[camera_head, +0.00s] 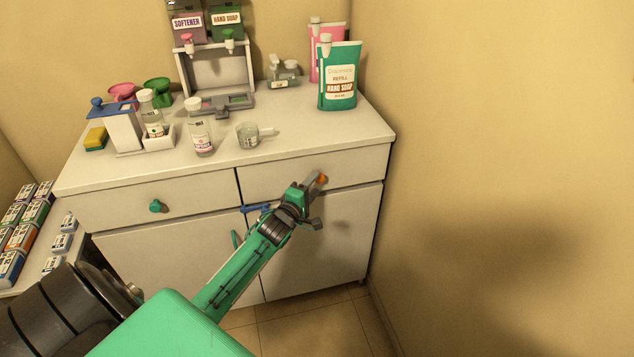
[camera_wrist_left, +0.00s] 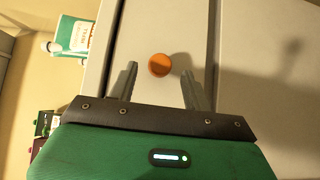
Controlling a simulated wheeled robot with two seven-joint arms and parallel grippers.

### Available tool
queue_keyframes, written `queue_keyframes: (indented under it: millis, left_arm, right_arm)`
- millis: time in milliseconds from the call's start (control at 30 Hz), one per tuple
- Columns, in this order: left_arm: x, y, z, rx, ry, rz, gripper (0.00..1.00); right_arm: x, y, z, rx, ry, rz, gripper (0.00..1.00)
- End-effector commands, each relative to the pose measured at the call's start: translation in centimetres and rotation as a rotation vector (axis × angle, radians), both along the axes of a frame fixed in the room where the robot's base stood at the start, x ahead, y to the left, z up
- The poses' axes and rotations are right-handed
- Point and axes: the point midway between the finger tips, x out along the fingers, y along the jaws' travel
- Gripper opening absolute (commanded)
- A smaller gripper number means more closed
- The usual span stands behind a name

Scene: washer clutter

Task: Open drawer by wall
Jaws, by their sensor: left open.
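The drawer by the wall (camera_head: 285,176) is the right one of two white drawers under the counter top, and it looks closed. I see no contact between the fingers and the knob. The other drawer (camera_head: 190,195) has a green knob (camera_head: 156,206). My right gripper is not in view.
Cupboard doors with blue (camera_head: 256,208) and green handles lie below. A bare wall (camera_head: 500,150) stands close on the right.

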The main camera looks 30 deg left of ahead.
Motion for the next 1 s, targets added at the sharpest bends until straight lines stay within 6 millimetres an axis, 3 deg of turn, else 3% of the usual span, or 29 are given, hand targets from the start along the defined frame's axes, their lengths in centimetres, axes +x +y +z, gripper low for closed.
queue_keyframes:
  millis: [233,600,633,867,1000]
  left_arm:
    - [2.4,0.2,0.0,0.000,0.000,0.000,0.50]
    - [2.8,0.2,0.0,0.001,0.001,0.000,0.50]
    - [2.8,0.2,0.0,0.001,0.001,0.000,0.48]
    - [2.8,0.2,0.0,0.001,0.001,0.000,0.02]
    - [2.8,0.2,0.0,0.001,0.001,0.000,0.00]
  right_arm:
    - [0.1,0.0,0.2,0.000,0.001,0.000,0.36]
    - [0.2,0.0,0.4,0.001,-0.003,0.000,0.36]
    - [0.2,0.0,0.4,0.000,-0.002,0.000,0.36]
    - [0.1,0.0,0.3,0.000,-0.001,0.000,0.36]
    - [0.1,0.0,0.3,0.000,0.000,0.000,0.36]
